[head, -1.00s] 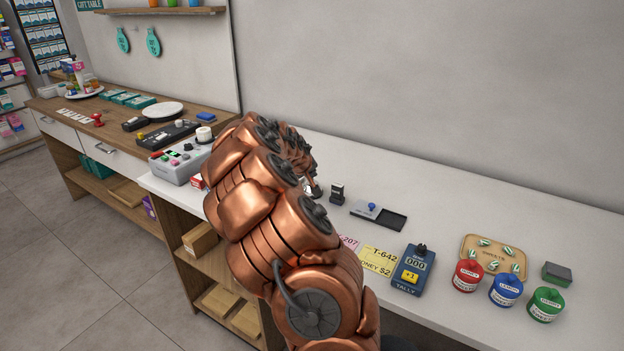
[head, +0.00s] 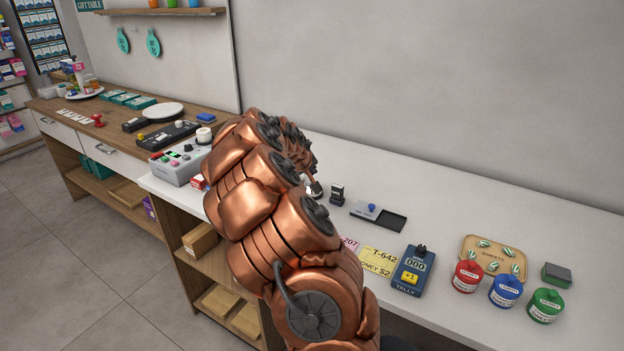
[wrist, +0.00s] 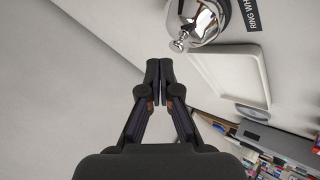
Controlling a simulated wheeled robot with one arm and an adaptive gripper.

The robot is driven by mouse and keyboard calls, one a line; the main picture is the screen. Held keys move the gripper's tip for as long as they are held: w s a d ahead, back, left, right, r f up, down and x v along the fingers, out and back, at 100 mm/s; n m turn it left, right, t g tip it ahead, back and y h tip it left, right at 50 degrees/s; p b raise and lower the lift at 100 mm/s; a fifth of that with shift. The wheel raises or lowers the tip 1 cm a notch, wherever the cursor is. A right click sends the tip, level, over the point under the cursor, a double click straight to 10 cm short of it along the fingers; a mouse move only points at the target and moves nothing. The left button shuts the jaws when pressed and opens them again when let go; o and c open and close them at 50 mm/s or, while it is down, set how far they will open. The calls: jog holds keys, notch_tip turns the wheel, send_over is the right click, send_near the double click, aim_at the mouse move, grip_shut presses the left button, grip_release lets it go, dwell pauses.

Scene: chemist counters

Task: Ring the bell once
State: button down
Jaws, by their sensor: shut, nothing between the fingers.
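A shiny chrome bell (wrist: 202,18) with a small knob on it shows at the top of the wrist view, partly cut off by the frame edge. A dark label with white lettering starting "RING WH" (wrist: 252,12) lies beside it. My gripper (wrist: 159,70) is shut and empty in the wrist view. Its fingertips are apart from the bell, which lies beyond them and a little to the right. In the head view my copper-coloured arm hides most of the gripper and the bell.
A white tray (wrist: 232,75) lies close to the bell. On the white counter (head: 455,185) are a stamp (head: 337,194), an ink pad (head: 378,215), a tally counter (head: 412,272) and red (head: 467,276), blue (head: 506,290) and green (head: 545,305) jars. The back of the counter is clear.

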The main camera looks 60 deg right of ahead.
jog(key=shift+r, duration=0.1)
jog(key=shift+r+p, duration=0.65)
jog(key=shift+r, duration=1.85)
jog(key=s+a+r+n+y, duration=0.1)
jog(key=s+a+y, duration=0.2)
jog(key=a, duration=1.5)
jog(key=s+a+r+y, duration=0.1)
jog(key=s+a+y, duration=0.25)
jog(key=a, duration=1.45)
jog(key=s+a+f+n+g+y, duration=0.1)
jog(key=s+a+f+n+g, duration=0.1)
jog(key=s+a, duration=0.7)
jog(key=s+a+f+n+g+y, duration=0.1)
jog(key=s+a+n+g, duration=0.1)
jog(key=s+a, duration=0.8)
jog(key=shift+s+a+f+n, duration=0.25)
jog(key=shift+a+f+n, duration=0.1)
jog(key=shift+a+n, duration=0.25)
jog(key=shift+y, duration=0.25)
